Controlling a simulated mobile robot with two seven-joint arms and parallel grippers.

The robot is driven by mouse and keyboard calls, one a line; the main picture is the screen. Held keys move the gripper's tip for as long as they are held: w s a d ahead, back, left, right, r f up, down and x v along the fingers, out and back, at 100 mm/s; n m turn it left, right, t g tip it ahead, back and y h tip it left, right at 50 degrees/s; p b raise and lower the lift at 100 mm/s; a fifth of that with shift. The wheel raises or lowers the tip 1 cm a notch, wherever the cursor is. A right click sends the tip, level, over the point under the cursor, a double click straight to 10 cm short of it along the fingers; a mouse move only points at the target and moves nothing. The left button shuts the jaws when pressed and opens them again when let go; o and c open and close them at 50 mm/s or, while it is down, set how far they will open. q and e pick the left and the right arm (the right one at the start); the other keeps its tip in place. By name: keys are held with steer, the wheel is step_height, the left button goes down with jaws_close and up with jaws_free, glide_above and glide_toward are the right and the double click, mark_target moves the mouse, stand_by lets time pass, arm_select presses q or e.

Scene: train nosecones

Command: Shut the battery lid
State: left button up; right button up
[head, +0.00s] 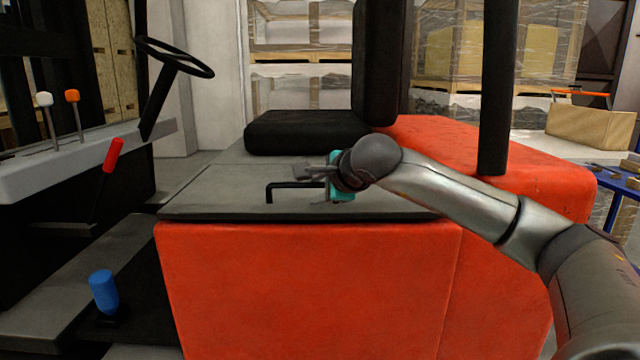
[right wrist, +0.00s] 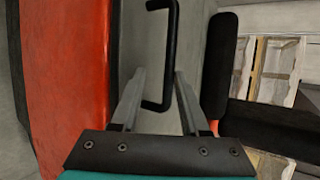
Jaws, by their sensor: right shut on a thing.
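The battery lid (head: 220,200) is a grey panel with a dark front edge, on top of the red truck body. It looks flat, with no clear gap along its front edge. A black bar handle (head: 290,185) stands on the lid; it also shows in the right wrist view (right wrist: 173,45). My right gripper (head: 312,186) comes in from the right, low over the lid. Its two fingers (right wrist: 160,85) are on either side of the handle and are shut on it. The exact contact is partly hidden. My left gripper is not in view.
A black seat (head: 300,132) sits on the rear of the lid. The red body (head: 300,285) drops away in front. The steering wheel (head: 175,57), levers and a blue knob (head: 103,290) are at the left. A black post (head: 494,90) rises near my right arm.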

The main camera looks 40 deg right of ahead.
steer(key=o, duration=0.3)
steer(key=shift+a+f, duration=0.3)
steer(key=shift+f, duration=0.3)
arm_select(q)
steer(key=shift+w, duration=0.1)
arm_select(e)
steer(key=shift+s+r, duration=0.3)
steer(key=shift+s, duration=0.05)
arm_select(q)
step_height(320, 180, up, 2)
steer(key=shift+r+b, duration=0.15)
steer(key=shift+b, duration=0.4)
arm_select(e)
steer(key=v, duration=1.4)
steer(key=shift+s+d+r, duration=0.15)
steer(key=shift+r, duration=0.35)
